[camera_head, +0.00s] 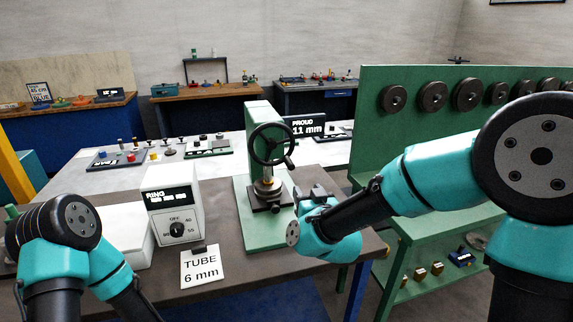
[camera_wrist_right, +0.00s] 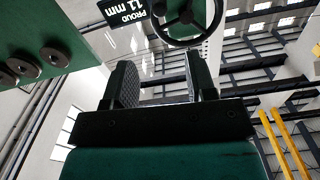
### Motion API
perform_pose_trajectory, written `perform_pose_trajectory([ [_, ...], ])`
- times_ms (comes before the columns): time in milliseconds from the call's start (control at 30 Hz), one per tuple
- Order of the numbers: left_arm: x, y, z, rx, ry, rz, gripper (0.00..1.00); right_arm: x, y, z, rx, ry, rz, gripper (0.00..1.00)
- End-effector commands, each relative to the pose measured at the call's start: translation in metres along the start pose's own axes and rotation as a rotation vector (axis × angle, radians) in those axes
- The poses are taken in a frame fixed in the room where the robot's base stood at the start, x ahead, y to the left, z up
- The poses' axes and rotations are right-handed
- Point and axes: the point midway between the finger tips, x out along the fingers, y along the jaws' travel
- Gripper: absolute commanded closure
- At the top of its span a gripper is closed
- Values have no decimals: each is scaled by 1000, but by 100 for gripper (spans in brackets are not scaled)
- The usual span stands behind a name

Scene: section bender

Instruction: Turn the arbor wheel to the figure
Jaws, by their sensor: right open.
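The black arbor wheel (camera_head: 271,144) is on the front of a green press (camera_head: 258,112), with a handle at its lower right. A display (camera_head: 306,127) behind it reads "PROUD 11 mm". A white card (camera_head: 201,268) at the bench front reads "TUBE 6 mm". My right gripper (camera_head: 312,192) is open and empty, below and to the right of the wheel, apart from it. In the right wrist view its two fingers (camera_wrist_right: 163,78) stand apart, with the wheel (camera_wrist_right: 187,16) beyond them at the top. My left gripper is out of view.
A white box (camera_head: 172,212) marked "RING" with a dial stands left of the press. A green rack (camera_head: 400,120) with round dark discs stands at the right. A white table (camera_head: 120,168) behind holds small parts. The brown bench front is mostly clear.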

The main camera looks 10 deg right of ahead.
Motion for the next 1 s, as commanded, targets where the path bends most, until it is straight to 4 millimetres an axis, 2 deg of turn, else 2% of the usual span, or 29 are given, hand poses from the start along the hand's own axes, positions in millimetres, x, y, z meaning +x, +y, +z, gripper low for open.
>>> perform_pose_trajectory([
  [167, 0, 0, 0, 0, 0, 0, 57, 4, 0, 1, 1, -2, 0, 49],
  [367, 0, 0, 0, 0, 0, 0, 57, 23, 0, 1, 1, -2, 1, 49],
  [1000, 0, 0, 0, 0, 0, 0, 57, 130, 0, 2, 1, -3, 0, 49],
])
